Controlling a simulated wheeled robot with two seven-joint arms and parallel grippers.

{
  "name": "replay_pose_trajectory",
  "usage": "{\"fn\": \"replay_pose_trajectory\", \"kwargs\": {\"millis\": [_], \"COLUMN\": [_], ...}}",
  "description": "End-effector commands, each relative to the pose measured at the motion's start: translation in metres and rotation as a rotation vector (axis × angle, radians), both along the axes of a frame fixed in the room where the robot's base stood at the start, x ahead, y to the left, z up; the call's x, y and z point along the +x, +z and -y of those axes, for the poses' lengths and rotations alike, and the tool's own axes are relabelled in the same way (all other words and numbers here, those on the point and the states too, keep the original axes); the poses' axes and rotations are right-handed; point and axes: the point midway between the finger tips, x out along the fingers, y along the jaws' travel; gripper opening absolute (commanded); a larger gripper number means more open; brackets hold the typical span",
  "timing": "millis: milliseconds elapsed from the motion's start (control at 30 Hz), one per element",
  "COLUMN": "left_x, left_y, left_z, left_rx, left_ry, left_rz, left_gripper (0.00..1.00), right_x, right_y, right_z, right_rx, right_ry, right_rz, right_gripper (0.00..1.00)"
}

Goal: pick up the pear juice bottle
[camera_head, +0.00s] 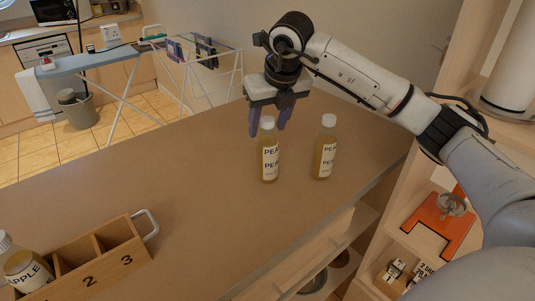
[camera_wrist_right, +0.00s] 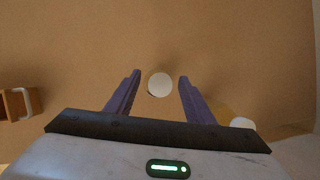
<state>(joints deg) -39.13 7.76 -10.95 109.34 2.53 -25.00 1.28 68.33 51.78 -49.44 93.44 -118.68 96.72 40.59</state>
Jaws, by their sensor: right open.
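Two clear bottles of yellowish juice with white caps stand upright on the brown counter (camera_head: 190,185). Both labels start with "PEA"; the rest is too small to read surely. The left pear juice bottle (camera_head: 269,160) is under my right gripper (camera_head: 267,130), which is open and points down with its purple fingers around the cap's level. In the right wrist view the cap (camera_wrist_right: 160,85) shows between the two open fingers, touching neither. The other bottle (camera_head: 325,150) stands to the right; its cap (camera_wrist_right: 242,122) shows outside the right finger. My left gripper is not in view.
A wooden crate (camera_head: 118,272) with numbered compartments and a metal handle sits at the lower left, with an apple juice bottle (camera_head: 25,270) in it. Shelves (camera_head: 400,245) stand at the right. The counter's middle is clear.

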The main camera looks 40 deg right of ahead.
Motion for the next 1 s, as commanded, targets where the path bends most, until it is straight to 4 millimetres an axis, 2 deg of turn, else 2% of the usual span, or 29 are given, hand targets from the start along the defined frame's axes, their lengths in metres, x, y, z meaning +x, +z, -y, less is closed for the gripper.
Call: {"fn": "replay_pose_trajectory", "kwargs": {"millis": [200,500,1000], "left_x": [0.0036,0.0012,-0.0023], "left_y": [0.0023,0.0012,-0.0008], "left_z": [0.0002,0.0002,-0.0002], "left_rx": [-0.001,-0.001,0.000], "left_ry": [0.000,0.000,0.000], "left_rz": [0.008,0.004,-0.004], "left_gripper": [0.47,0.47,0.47], "right_x": [0.0005,0.0003,0.0004], "right_y": [-0.0013,-0.0010,-0.0005], "right_z": [-0.0001,-0.0002,-0.0003], "right_rx": [0.000,0.001,0.001], "right_ry": [0.001,0.001,0.000], "right_rz": [0.000,0.000,0.000], "right_gripper": [0.48,0.00,0.00]}}
